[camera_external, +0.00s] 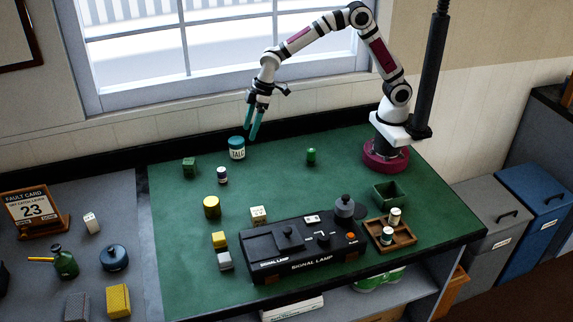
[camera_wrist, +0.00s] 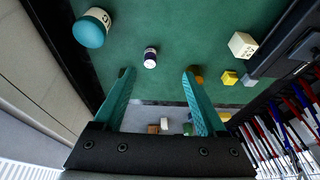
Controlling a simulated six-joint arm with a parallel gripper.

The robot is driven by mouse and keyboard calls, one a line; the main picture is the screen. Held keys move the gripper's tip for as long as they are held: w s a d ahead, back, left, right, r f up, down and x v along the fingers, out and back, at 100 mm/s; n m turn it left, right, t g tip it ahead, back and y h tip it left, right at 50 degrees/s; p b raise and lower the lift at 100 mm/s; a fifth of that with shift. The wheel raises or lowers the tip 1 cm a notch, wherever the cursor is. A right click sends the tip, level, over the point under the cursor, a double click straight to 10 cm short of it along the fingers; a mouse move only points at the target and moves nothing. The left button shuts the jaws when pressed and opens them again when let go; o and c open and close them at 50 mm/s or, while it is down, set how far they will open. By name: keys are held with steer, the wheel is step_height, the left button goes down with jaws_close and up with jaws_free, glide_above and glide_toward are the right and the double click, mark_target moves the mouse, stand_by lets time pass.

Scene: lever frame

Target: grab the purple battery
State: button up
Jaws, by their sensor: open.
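The purple battery (camera_external: 222,175) looks like a small upright cylinder with a dark purple body and a white band. It stands on the green mat (camera_external: 280,190) in front of the teal TALC tin (camera_external: 237,148). In the wrist view the battery (camera_wrist: 150,57) appears just beyond the fingertips, nearer the left finger. My gripper (camera_external: 252,132) is raised above the back of the mat, with its teal fingers pointing down. The wrist view shows my gripper (camera_wrist: 158,73) open, with nothing held between its fingers.
The TALC tin (camera_wrist: 91,28) is left of the battery in the wrist view. The black signal lamp box (camera_external: 290,262) fills the front. Bare mat lies right of the battery.

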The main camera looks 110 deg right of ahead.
glide_toward(221, 170)
steer(key=shift+n+t, duration=0.3)
steer(key=shift+n, duration=0.1)
steer(key=x, duration=1.1)
steer(key=shift+s+d+f, duration=0.1)
steer(key=shift+s+f, duration=0.1)
steer(key=shift+f, duration=0.05)
jaws_close()
